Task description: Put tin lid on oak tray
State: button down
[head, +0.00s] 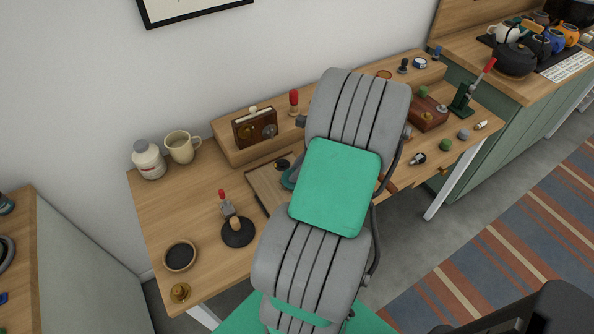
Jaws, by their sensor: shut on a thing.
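My own grey and green arm fills the middle of the view and hides much of the workbench (185,210). My gripper is not visible; the arm hides it. I cannot make out a tin lid. A flat wooden tray (260,187), perhaps the oak tray, lies on the bench left of my arm, and its right part is hidden. A small dark object (282,165) is at its back edge. Part of a teal thing shows beside my arm there; I cannot tell what it is.
A white jar (148,160) and cream mug (181,147) stand at the back left. A dark-based tool (237,232), a round dark-filled dish (180,256) and a brass piece (180,292) are nearer. A red-brown box (428,114) and green press (463,98) stand right.

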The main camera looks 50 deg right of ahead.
jog(key=c, duration=1.3)
grip_release()
jog(key=shift+f, duration=0.1)
